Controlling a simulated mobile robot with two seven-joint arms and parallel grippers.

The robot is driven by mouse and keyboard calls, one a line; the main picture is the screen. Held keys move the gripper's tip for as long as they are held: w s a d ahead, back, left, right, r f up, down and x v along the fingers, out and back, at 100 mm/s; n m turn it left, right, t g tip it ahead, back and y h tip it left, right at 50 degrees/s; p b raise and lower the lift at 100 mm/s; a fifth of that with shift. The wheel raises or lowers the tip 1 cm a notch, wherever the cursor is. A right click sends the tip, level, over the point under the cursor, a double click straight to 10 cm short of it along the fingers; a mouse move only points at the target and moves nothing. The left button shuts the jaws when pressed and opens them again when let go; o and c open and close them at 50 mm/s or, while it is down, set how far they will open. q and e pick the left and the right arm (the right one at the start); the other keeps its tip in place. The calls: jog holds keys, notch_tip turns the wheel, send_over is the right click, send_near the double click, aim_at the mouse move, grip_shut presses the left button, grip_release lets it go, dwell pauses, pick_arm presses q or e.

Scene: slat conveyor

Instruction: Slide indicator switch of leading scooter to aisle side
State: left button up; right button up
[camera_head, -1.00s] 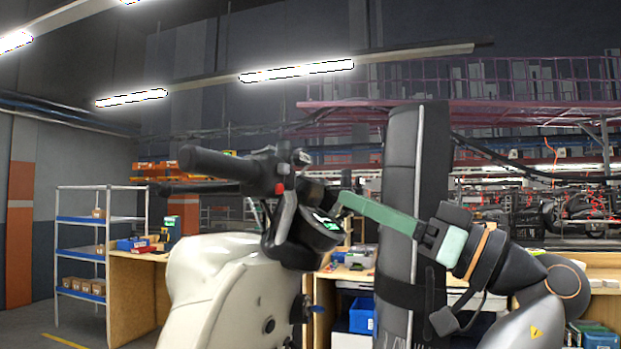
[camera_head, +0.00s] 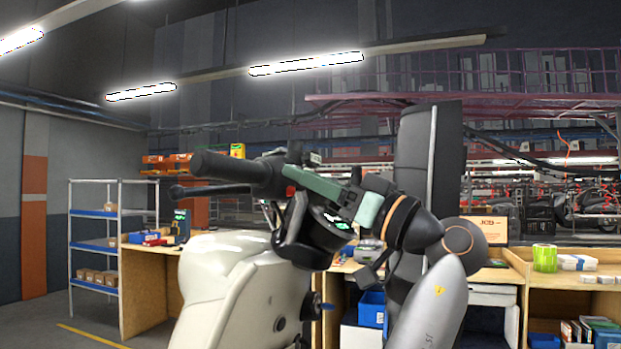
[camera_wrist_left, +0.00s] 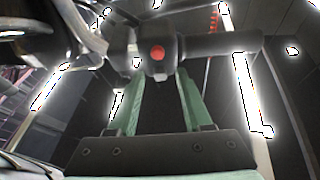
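The leading scooter (camera_head: 228,285) has a cream body and a dark handlebar with a black grip (camera_head: 225,168). Its switch housing (camera_head: 276,176) carries a red button (camera_head: 290,190), which also shows in the left wrist view (camera_wrist_left: 158,53). I cannot single out the indicator switch or read its position. My left gripper (camera_head: 291,172), with green fingers, reaches the housing from the right in the head view. In the left wrist view its fingers (camera_wrist_left: 160,80) stand apart with a gap between them, the housing just beyond the tips; contact is unclear. My right gripper is not in view.
A tall black padded column (camera_head: 428,150) stands behind my left arm. A blue-shelved rack (camera_head: 95,213) and wooden workbenches (camera_head: 143,290) stand behind the scooter. A green roll (camera_head: 544,258) sits on the right bench. The floor at the lower left is clear.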

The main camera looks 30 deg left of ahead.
pick_arm(q)
grip_shut()
